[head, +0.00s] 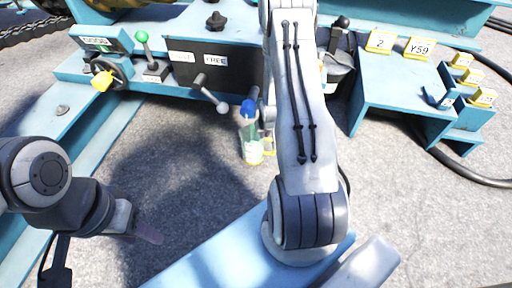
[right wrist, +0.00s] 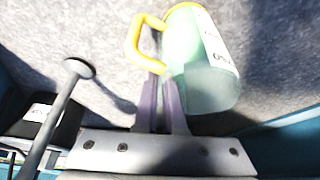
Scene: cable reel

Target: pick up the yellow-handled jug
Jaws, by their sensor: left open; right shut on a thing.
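Whether the jug's base touches the ground is unclear. My left gripper (head: 150,235) is open and empty at lower left, away from the jug.
A dark panel (head: 215,68) with a grey lever (head: 210,92) stands behind the jug. A blue stand (head: 390,90) with yellow tags is at right. Grey ground left of the jug is clear.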

